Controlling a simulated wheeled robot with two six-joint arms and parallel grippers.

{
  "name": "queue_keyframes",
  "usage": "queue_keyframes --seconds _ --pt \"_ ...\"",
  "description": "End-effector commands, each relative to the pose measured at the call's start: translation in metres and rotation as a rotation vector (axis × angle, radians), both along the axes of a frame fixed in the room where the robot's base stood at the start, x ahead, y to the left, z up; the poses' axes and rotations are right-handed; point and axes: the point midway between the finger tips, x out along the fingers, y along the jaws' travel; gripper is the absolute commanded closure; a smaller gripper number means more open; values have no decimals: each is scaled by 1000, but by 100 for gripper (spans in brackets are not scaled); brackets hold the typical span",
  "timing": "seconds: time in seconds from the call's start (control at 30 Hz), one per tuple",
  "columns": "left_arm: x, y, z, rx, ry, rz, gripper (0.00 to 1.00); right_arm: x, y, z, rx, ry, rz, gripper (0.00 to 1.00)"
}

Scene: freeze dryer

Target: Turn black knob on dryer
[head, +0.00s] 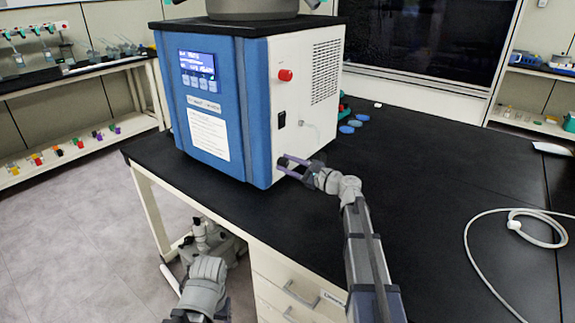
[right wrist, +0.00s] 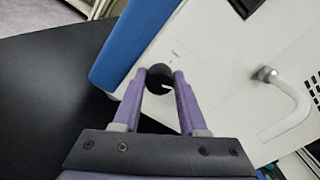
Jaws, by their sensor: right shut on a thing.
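The freeze dryer (head: 259,125) is a blue and white box on the black bench. Its black knob (right wrist: 159,78) sits low on the white side panel, with a small white mark on it. My right gripper (right wrist: 160,80) has its two purple fingers on either side of the knob and is shut on it. In the head view the right gripper (head: 281,165) reaches the lower front corner of the white side, and its fingers mostly hide the knob. Parts of my left arm show at the bottom left of the head view, but I cannot make out its fingers.
A red knob (head: 285,75) and a black switch (head: 281,120) are on the same panel. A pale hose fitting (right wrist: 285,100) sticks out beside the black knob. A white hose (head: 513,226) lies on the right bench. The bench (head: 430,210) between is clear.

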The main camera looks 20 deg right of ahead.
Motion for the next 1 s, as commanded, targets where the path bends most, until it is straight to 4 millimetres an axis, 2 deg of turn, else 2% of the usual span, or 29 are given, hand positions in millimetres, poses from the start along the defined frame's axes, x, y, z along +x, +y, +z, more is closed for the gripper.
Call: queue_keyframes --seconds 1.0 --pt "0 0 -2 0 0 0 28 -1 1 -3 -740 -575 2 100"
